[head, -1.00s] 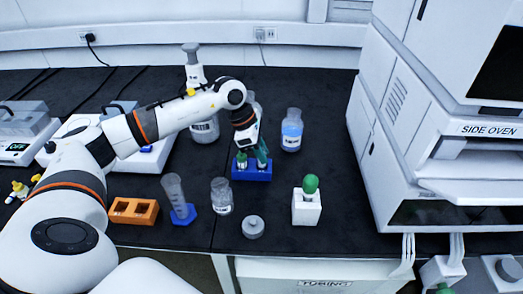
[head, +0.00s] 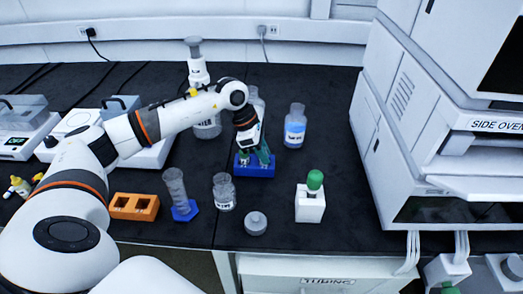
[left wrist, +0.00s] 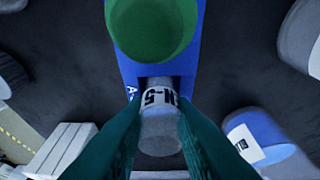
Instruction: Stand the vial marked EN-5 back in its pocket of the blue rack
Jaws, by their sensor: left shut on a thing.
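The blue rack (head: 255,171) stands on the black bench, centre of the head view. My left gripper (head: 253,158) is at the rack, fingers pointing down. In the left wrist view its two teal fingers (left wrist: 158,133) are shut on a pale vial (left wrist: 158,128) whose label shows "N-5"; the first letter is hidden. The vial is against the blue rack (left wrist: 132,70), beside a dark pocket opening; I cannot tell how deep it sits. A big green cap (left wrist: 150,25) is close to the camera, over the rack. My right gripper is not in view.
An orange block (head: 133,207), a cylinder on a blue foot (head: 177,190), a jar (head: 224,192) and a grey lid (head: 256,222) stand in front of the rack. A white holder with green-topped item (head: 310,203) is front right. A blue-liquid bottle (head: 295,128) is behind right.

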